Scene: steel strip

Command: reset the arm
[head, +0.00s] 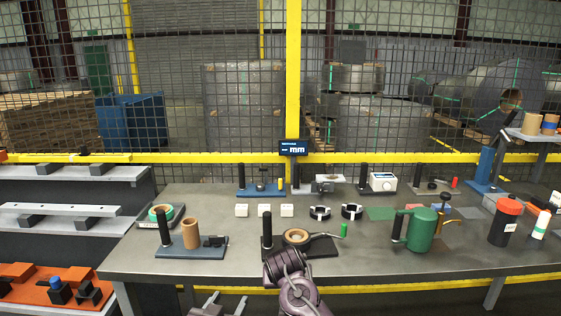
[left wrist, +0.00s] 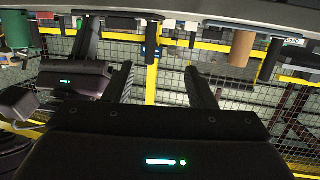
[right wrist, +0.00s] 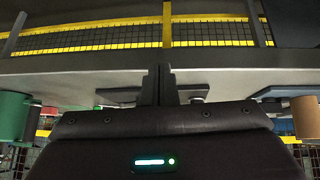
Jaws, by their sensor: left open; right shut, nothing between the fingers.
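In the head view the fingertips of my left gripper (head: 220,308) show at the bottom edge, in front of the bench's front edge. In the left wrist view this gripper (left wrist: 160,85) has its two fingers wide apart with nothing between them. My right gripper (right wrist: 160,85) has its fingers together and empty in the right wrist view, where the bench shows upside down. Its dark body with a green light also shows at the left of the left wrist view (left wrist: 75,78). A dark jointed link of my own arm overlaps the bench's front edge in the head view.
A grey steel bench (head: 380,262) stands in front. It bears a brown cylinder (head: 191,234), a tan ring (head: 296,237), a green cylinder (head: 421,230) and a red-black container (head: 505,222). Shelves (head: 65,222) stand at left. A yellow-framed mesh fence (head: 292,90) stands behind.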

